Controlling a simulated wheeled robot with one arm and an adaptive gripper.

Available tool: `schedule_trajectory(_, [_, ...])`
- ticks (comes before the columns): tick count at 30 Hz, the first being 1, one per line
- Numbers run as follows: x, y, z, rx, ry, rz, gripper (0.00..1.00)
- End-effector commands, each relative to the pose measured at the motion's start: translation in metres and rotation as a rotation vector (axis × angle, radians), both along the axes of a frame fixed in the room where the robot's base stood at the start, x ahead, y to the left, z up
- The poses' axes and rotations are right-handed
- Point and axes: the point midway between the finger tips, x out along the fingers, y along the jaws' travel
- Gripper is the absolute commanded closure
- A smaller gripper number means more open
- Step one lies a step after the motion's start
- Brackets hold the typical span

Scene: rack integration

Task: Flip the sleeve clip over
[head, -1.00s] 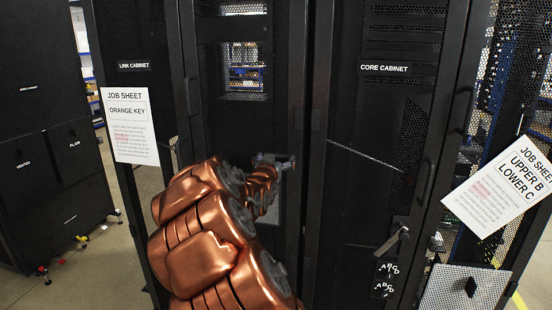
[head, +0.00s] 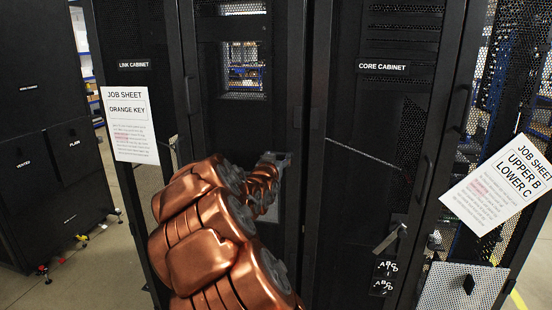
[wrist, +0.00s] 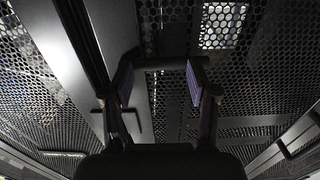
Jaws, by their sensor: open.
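I cannot make out a sleeve clip in either view. My gripper (head: 274,160) is at the end of my copper-coloured arm, in front of the dark door of the link cabinet (head: 134,65). In the wrist view my gripper (wrist: 163,80) is open, with its two fingers apart. A dark crossbar shows near the fingertips, against perforated dark metal panels; I cannot tell whether it is touched. Nothing is clearly held between the fingers. My arm hides part of the cabinet door in the head view.
Job sheets hang at left (head: 130,125) and right (head: 500,187). A dark cabinet (head: 40,120) stands far left. Floor (head: 110,255) shows between.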

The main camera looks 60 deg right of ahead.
Motion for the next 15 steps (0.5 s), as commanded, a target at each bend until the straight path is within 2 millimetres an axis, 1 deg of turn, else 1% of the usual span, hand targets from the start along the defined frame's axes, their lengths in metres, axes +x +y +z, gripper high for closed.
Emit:
schedule_trajectory(1, [0.0070,0.0027,0.0040,-0.010,0.002,0.014,0.83])
schedule_trajectory(6, [0.0087,0.0035,0.0047,-0.013,0.003,0.018,1.00])
schedule_trajectory(15, [0.0075,0.0017,0.0035,-0.011,0.002,0.016,1.00])
